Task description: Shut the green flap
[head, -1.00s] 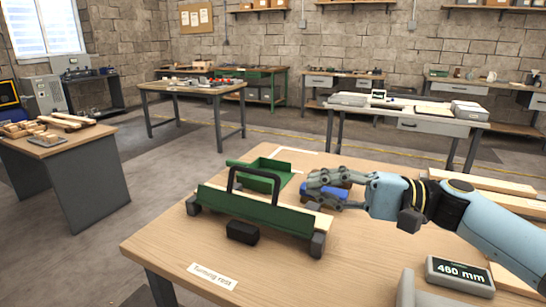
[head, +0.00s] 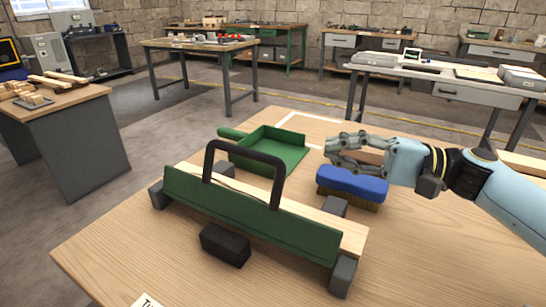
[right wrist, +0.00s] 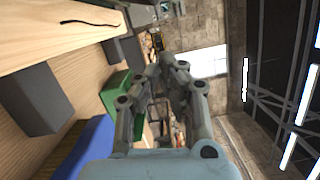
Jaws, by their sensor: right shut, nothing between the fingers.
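The green flap (head: 250,217) is a long panel leaning along the near side of a wooden board (head: 352,236) on dark grey feet. A black arched handle (head: 243,150) rises above it. My right gripper (head: 331,151) is shut and empty, to the right of the handle and behind the board, apart from the flap. It also shows in the right wrist view (right wrist: 166,65), pointing away from the flap. My left gripper is not in view.
A blue brush (head: 352,181) lies just below and in front of my right gripper. A green dustpan (head: 275,147) lies behind the board. A black block (head: 225,244) sits in front of the flap. The table's right front is clear.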

